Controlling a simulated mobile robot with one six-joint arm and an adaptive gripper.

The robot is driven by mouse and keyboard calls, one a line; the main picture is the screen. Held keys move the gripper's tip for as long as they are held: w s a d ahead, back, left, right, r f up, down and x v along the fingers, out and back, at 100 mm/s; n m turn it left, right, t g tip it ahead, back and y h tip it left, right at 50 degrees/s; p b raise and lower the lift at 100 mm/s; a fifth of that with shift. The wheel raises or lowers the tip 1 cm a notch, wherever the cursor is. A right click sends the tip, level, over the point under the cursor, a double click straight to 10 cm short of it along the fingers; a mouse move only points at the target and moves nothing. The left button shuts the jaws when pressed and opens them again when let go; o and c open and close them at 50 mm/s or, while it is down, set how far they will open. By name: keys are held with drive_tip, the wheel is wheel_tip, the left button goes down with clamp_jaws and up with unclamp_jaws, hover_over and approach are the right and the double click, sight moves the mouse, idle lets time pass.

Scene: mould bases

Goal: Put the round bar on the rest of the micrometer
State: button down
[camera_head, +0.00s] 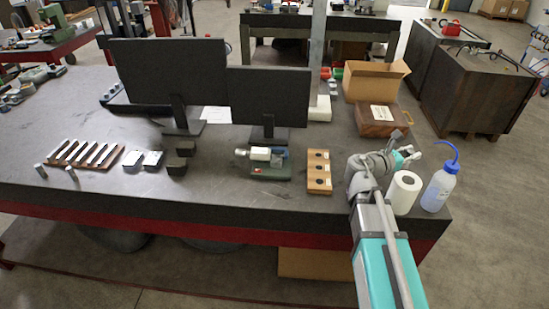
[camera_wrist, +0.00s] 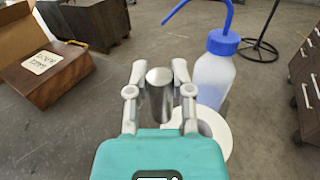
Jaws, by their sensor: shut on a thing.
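The round bar (camera_wrist: 159,92) is a short silver cylinder, seen with its end face toward the wrist camera. My gripper (camera_wrist: 159,88) is shut on it, one finger on each side. In the head view my gripper (camera_head: 408,148) is above the right end of the bench, and the bar cannot be made out clearly there. The micrometer (camera_head: 265,156) appears to be the small bench device with a white and blue-green body on a dark green base. It stands left of my gripper, well apart from it. Its rest is too small to make out.
A wooden block with dark holes (camera_head: 318,186) lies between micrometer and arm. A paper roll (camera_head: 403,193) and a blue-capped bottle (camera_head: 440,188) stand close to my gripper. Two monitors (camera_head: 268,97) stand behind the micrometer. A wooden box (camera_head: 376,122) lies behind the arm.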

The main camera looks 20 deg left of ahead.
drive_tip(key=w+a+r+n+t+y+p, duration=0.1)
drive_tip(key=w+a+n+t+y, duration=0.1)
drive_tip(key=a+n+y, duration=0.75)
drive_tip(key=w+a+r+n+t+y+p, duration=0.2)
drive_tip(key=a+n+y, duration=0.3)
drive_tip(key=a+y, duration=0.8)
drive_tip(key=s+a+r+n+g+y+p, duration=0.1)
drive_tip(key=s+a+n+g+y, duration=0.3)
drive_tip(key=s+a+n+g, duration=0.2)
drive_tip(key=s+a+r+n+g+y, duration=0.1)
drive_tip(key=s+a+n+g+y, duration=0.4)
drive_tip(key=s+g, duration=0.6)
drive_tip(key=shift+s+a+n+p, duration=0.2)
drive_tip(key=shift+a+n+p, duration=0.2)
drive_tip(key=shift+a+n, duration=0.8)
drive_tip(key=shift+w+d, duration=0.1)
drive_tip(key=shift+d, duration=0.05)
drive_tip(key=w+a+f+b, duration=0.1)
drive_tip(key=w+f+b, duration=0.2)
drive_tip(key=w, duration=0.1)
drive_tip(key=w+a+f+b, duration=0.2)
drive_tip(key=w+f+b, duration=0.1)
drive_tip(key=w, duration=0.1)
drive_tip(key=w+a+f+b, duration=0.1)
drive_tip(key=w+f+b, duration=0.2)
drive_tip(key=w, duration=0.1)
drive_tip(key=shift+w+a, duration=0.1)
drive_tip(key=shift+a, duration=0.3)
